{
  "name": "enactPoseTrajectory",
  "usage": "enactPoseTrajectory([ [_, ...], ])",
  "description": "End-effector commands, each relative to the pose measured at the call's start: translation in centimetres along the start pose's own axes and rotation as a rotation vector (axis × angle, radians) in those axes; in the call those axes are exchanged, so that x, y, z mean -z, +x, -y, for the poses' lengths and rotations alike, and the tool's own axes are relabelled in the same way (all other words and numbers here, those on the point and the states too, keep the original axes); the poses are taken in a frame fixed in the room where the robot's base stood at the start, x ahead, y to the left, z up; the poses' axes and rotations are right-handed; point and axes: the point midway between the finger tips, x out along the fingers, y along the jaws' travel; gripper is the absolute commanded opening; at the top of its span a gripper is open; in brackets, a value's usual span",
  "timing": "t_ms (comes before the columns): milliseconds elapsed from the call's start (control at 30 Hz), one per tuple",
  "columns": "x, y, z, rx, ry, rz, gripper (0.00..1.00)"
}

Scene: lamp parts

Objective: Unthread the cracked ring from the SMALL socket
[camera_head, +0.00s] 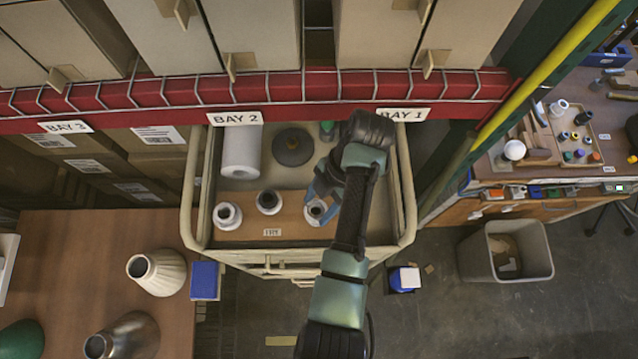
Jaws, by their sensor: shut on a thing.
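Three pale sockets with dark openings stand in a row on the brown board in the cart: a left socket (227,216), a middle socket (269,202) and a right socket (316,210). The middle one looks slightly smaller than the left one. My gripper (322,205) reaches down from above with its blue fingers on either side of the right socket's white top ring, shut on it. The right socket stands upright on the board. Cracks are too small to see, and my arm hides part of the cart behind the gripper.
A white paper roll (240,152) and a dark round disc (293,147) lie at the cart's back. The cart's raised rim (190,190) surrounds them. A wooden table (60,250) with lamp bases stands left. A grey bin (506,251) and a blue-and-white box (405,279) are on the floor right.

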Motion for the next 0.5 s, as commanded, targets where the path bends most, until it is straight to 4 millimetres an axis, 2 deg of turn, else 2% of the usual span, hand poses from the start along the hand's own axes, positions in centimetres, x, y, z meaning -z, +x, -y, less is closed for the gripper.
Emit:
enactPoseTrajectory([
  [333,0.05,-0.10,0.00,0.000,0.000,0.000,0.00],
  [500,0.34,-0.84,0.01,0.000,0.000,0.000,0.00],
])
